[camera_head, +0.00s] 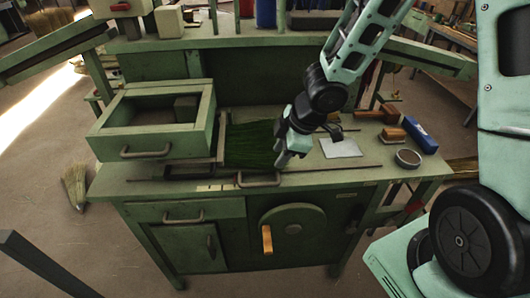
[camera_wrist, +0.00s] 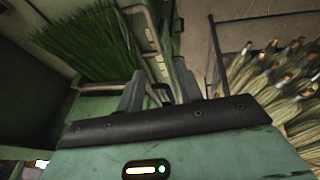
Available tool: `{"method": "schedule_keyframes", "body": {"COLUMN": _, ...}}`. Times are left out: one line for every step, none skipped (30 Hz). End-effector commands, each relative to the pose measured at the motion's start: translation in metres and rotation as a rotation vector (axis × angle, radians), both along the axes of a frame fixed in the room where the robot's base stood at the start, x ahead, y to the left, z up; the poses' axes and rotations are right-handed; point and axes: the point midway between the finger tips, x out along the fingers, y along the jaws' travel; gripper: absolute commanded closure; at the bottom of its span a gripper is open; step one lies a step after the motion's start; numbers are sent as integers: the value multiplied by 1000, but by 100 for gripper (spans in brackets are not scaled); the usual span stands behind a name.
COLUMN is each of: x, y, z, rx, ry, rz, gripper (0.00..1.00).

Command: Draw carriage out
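A carriage filled with green bristles (camera_head: 252,146) lies in the middle of the green bench, with a bar handle (camera_head: 258,181) on its front edge. The bristles also show at the upper left of the wrist view (camera_wrist: 90,48). My gripper (camera_head: 283,159) is low over the bench at the right front of the bristles, just behind and right of the handle. In the wrist view my gripper (camera_wrist: 159,92) has its two fingers well apart. A small dark part shows between them; I cannot tell whether it is the handle or whether a finger touches it.
An open green box (camera_head: 147,140) with its own handle stands left of the bristles. A white sheet (camera_head: 340,148), a round dish (camera_head: 408,158), brown blocks and a blue box (camera_head: 420,134) lie to the right. A crank wheel (camera_head: 292,235) is on the bench front. Broom heads (camera_wrist: 285,85) stand beyond the bench.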

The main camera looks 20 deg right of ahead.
Motion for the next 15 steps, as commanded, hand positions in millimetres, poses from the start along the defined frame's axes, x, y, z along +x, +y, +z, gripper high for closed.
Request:
{"method": "schedule_keyframes", "body": {"x": 1, "y": -4, "z": 6, "rx": 19, "ry": -1, "rz": 19, "gripper": 64}}
{"method": "schedule_keyframes", "body": {"x": 2, "y": -4, "z": 6, "rx": 27, "ry": -4, "rz": 32, "gripper": 64}}
{"method": "schedule_keyframes", "body": {"x": 3, "y": -5, "z": 6, "rx": 37, "ry": -6, "rz": 45, "gripper": 64}}
{"method": "schedule_keyframes", "body": {"x": 3, "y": -5, "z": 5, "rx": 40, "ry": -7, "rz": 51, "gripper": 64}}
{"method": "schedule_keyframes", "body": {"x": 4, "y": -5, "z": 3, "rx": 43, "ry": -8, "rz": 56, "gripper": 64}}
{"method": "schedule_keyframes", "body": {"x": 5, "y": -5, "z": 1, "rx": 46, "ry": -10, "rz": 62, "gripper": 64}}
{"method": "schedule_keyframes", "body": {"x": 5, "y": -4, "z": -2, "rx": 46, "ry": -11, "rz": 64, "gripper": 64}}
{"method": "schedule_keyframes", "body": {"x": 6, "y": -3, "z": -5, "rx": 46, "ry": -11, "rz": 64, "gripper": 64}}
{"method": "schedule_keyframes", "body": {"x": 7, "y": -2, "z": -9, "rx": 46, "ry": -12, "rz": 64, "gripper": 64}}
{"method": "schedule_keyframes", "body": {"x": 8, "y": -1, "z": -13, "rx": 46, "ry": -12, "rz": 64, "gripper": 64}}
{"method": "schedule_keyframes", "body": {"x": 9, "y": 0, "z": -17, "rx": 45, "ry": -11, "rz": 64, "gripper": 64}}
{"method": "schedule_keyframes", "body": {"x": 10, "y": 2, "z": -24, "rx": 45, "ry": -11, "rz": 64, "gripper": 64}}
{"method": "schedule_keyframes", "body": {"x": 12, "y": 4, "z": -29, "rx": 45, "ry": -10, "rz": 63, "gripper": 64}}
{"method": "schedule_keyframes", "body": {"x": 13, "y": 5, "z": -34, "rx": 44, "ry": -10, "rz": 63, "gripper": 64}}
{"method": "schedule_keyframes", "body": {"x": 15, "y": 7, "z": -41, "rx": 44, "ry": -10, "rz": 63, "gripper": 64}}
